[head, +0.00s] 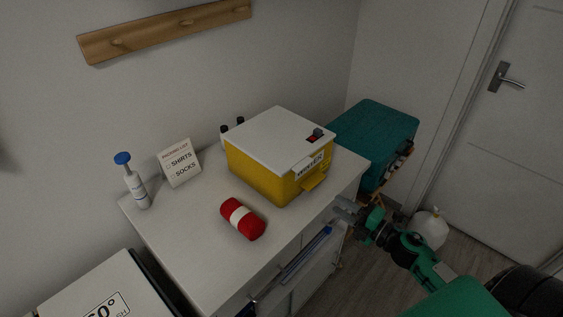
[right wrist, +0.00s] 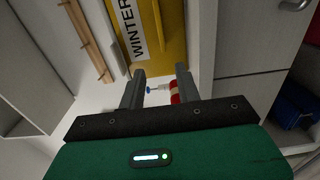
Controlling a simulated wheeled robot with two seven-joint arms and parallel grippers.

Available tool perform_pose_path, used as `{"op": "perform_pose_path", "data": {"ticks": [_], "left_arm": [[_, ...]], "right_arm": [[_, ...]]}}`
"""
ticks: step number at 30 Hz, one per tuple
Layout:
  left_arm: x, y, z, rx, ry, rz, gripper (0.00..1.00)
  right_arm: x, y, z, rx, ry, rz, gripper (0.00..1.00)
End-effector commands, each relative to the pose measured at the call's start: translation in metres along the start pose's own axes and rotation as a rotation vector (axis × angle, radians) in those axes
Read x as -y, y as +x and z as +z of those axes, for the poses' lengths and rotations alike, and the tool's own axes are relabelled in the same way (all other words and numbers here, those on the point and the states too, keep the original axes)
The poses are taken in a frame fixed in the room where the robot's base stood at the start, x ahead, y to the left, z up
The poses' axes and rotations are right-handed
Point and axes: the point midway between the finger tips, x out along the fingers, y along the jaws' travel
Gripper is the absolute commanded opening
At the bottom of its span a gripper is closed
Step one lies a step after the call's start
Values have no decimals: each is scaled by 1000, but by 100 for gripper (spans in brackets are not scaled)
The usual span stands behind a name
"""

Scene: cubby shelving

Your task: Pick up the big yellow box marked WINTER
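The big yellow box (head: 262,178) with a pale grey lid stands upright on the white cabinet top (head: 190,250). Its front carries a white WINTER label and a yellow handle tab (head: 314,182). A small red and dark item sits on the lid. In the right wrist view the yellow box (right wrist: 172,35) and its label are beyond the fingers, at the top. My right gripper (head: 346,208) is in front of the cabinet's right front edge, apart from the box. Its fingers (right wrist: 160,88) are spread with nothing held between them. My left gripper is not in view.
A red roll with a white band (head: 242,219) lies in front of the box. A PACKING LIST card (head: 180,162) and a blue-topped pump bottle (head: 136,185) stand left. A teal suitcase (head: 372,138) is behind right. A white bag (head: 431,228) rests on the floor.

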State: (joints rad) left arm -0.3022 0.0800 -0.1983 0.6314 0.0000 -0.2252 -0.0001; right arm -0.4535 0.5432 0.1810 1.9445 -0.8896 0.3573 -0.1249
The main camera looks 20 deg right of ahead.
Motion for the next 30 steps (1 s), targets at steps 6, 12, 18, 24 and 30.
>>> {"op": "perform_pose_path", "data": {"ticks": [6,12,18,24,30], "left_arm": [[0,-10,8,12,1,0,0],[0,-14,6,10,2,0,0],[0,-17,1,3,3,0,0],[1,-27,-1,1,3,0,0],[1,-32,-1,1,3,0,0]], "right_arm": [[-3,35,1,1,1,2,34],[-1,55,1,2,2,1,34],[0,64,2,3,3,0,34],[2,88,7,3,4,2,34],[4,108,7,3,3,0,34]]}}
